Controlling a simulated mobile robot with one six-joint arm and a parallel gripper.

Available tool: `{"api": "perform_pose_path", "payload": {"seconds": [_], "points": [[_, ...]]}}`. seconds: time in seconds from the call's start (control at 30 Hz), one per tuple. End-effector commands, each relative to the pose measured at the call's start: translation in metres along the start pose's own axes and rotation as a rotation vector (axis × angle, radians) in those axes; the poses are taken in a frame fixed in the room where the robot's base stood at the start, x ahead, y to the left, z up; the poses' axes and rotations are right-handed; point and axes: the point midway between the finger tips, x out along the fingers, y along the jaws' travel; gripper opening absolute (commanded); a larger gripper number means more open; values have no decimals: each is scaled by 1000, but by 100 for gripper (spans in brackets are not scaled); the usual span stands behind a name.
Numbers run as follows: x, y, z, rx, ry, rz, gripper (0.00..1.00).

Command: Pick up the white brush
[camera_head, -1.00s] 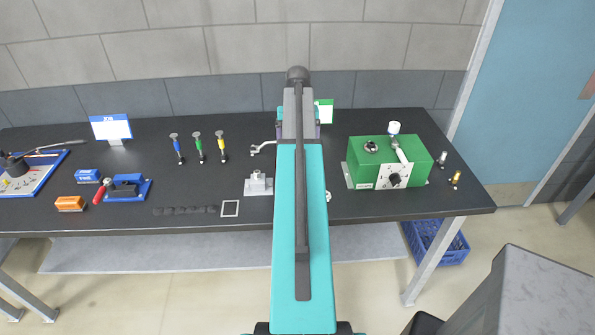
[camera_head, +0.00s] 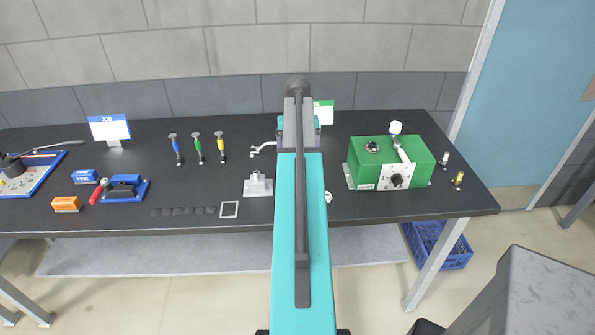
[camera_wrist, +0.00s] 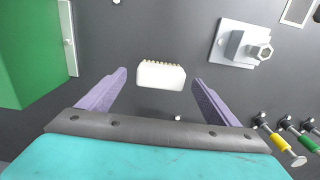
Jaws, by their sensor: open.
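The white brush (camera_wrist: 161,76) lies on the dark bench top in the wrist view, with a row of tan bristle tufts along one long edge. My gripper (camera_wrist: 158,80) is open in the wrist view, one purple finger on each side of the brush. There is a gap between each finger and the brush, and nothing is held. How high the fingers are above the bench I cannot tell. In the head view my own arm covers the brush and most of the gripper.
The green box with a gauge (camera_head: 368,160) stands right of my arm; it also shows in the wrist view (camera_wrist: 28,50). A metal block with a hex fitting (camera_head: 258,185) stands to the left. Three coloured-handled tools (camera_head: 198,150) stand farther left. Dark bench (camera_head: 400,210) is bare in front of the box.

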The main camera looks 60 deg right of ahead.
Motion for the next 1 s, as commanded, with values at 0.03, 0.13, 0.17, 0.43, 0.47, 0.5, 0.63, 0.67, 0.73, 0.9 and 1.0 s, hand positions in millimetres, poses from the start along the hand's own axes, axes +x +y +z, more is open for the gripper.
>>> {"api": "perform_pose_path", "payload": {"seconds": [0.03,0.13,0.17,0.43,0.47,0.5,0.63,0.67,0.73,0.9,1.0], "points": [[9,0,0,0,0,0,84],[18,0,0,0,0,0,84],[20,0,0,0,0,0,84],[27,0,0,1,0,0,84],[27,0,0,1,0,0,84],[27,0,0,1,0,0,84],[27,0,0,1,0,0,84],[27,0,0,1,0,0,84],[27,0,0,1,0,0,84],[27,1,0,1,0,0,84],[27,1,0,1,0,0,73]]}}
